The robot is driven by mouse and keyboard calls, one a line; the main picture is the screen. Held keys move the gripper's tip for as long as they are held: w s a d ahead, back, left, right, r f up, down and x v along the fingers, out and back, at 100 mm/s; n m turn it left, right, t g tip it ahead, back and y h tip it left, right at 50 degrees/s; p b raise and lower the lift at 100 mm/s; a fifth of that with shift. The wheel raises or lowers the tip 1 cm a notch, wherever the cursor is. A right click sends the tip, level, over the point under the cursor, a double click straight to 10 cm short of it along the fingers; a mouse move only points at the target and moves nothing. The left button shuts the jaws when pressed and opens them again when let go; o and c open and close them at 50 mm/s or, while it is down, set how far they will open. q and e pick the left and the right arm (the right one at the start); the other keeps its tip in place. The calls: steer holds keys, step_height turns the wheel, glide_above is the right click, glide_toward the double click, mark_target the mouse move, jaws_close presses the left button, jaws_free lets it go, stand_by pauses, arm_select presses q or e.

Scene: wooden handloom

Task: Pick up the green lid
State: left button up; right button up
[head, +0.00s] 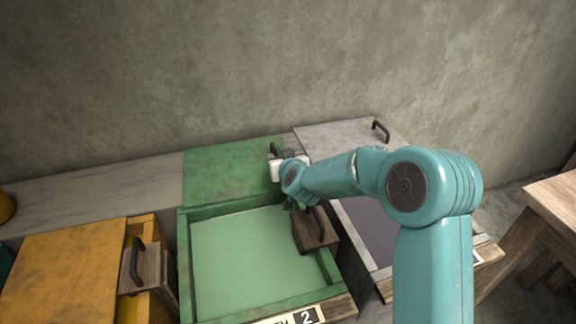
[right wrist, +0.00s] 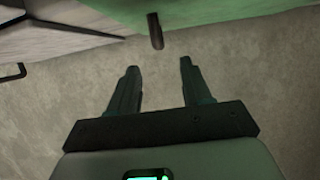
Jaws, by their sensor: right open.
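The green lid (head: 225,172) lies flat behind the open green bin, against the wall side. Its edge also shows at the top of the right wrist view (right wrist: 225,10). The lid's dark handle (right wrist: 155,31) is seen end-on in that view, just beyond the fingertips and roughly in line with the gap between them. My right gripper (right wrist: 159,66) is open and empty, its two fingers apart. In the head view it is at the lid's right side, partly hidden by my own arm. My left gripper is not in view.
The open green bin (head: 185,262) holds a dark wooden block with a handle (head: 318,232). A yellow lid (head: 62,270) is at left. A grey lid (head: 345,138) with a handle (head: 381,131) is at right. The wall (head: 270,70) rises close behind; a wooden table (head: 555,195) stands far right.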

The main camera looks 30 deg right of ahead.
steer(key=v, duration=0.8)
steer(key=shift+s+r, duration=0.1)
